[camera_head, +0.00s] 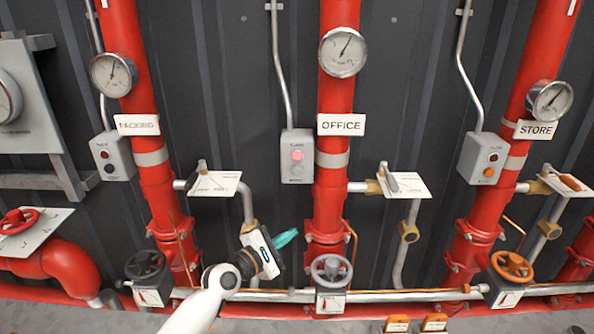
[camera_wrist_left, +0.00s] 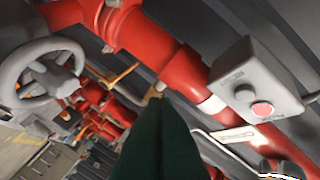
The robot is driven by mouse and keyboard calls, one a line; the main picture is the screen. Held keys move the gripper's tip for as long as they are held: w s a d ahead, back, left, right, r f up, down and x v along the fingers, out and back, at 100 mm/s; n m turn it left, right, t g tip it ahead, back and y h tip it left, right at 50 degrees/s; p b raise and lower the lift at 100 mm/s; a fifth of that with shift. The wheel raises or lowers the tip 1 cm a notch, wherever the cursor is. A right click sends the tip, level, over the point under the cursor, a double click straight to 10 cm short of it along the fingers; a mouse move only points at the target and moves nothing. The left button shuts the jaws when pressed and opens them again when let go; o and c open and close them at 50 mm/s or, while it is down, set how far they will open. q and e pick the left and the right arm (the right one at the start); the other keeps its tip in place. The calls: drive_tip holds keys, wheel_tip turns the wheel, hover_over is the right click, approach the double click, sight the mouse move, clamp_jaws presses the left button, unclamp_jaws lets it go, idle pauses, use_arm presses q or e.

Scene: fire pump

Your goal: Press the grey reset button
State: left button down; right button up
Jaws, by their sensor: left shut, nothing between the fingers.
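A grey control box (camera_head: 297,142) is mounted beside the middle red pipe, left of the OFFICE sign. It carries a lit pink-red lamp (camera_head: 296,155) with a grey button (camera_head: 297,169) below it. In the left wrist view the same box (camera_wrist_left: 232,62) is at the upper right, with the lamp (camera_wrist_left: 262,109) and the grey button (camera_wrist_left: 245,93) facing the camera. My left gripper (camera_head: 288,237) has teal fingers, shut and empty, below the box and apart from it. Its dark fingers (camera_wrist_left: 160,135) also fill the lower middle of the wrist view. My right gripper is not in view.
The OFFICE pipe (camera_head: 335,100) stands close beside the box. A grey handwheel (camera_head: 331,269) sits low near my gripper. White plates with levers (camera_head: 215,184) stick out at both sides. Other boxes are at PACKING (camera_head: 111,157) and STORE (camera_head: 483,158). The wall ahead is open.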

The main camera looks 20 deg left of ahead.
use_arm(q)
wheel_tip(320, 180, up, 10)
drive_tip(key=n+t+h, duration=0.1)
drive_tip(key=n+h, duration=0.1)
drive_tip(key=shift+d+r, duration=0.2)
drive_tip(key=shift+d, duration=0.25)
drive_tip(key=b, duration=0.7)
approach(297, 171)
drive_tip(key=shift+w+d+r, duration=0.15)
drive_tip(key=shift+w+d, duration=0.95)
drive_tip(key=shift+d, duration=0.05)
drive_tip(key=shift+w+d+r, duration=0.15)
drive_tip(key=shift+w+d, duration=1)
drive_tip(key=shift+d, duration=0.05)
drive_tip(key=shift+w, duration=0.4)
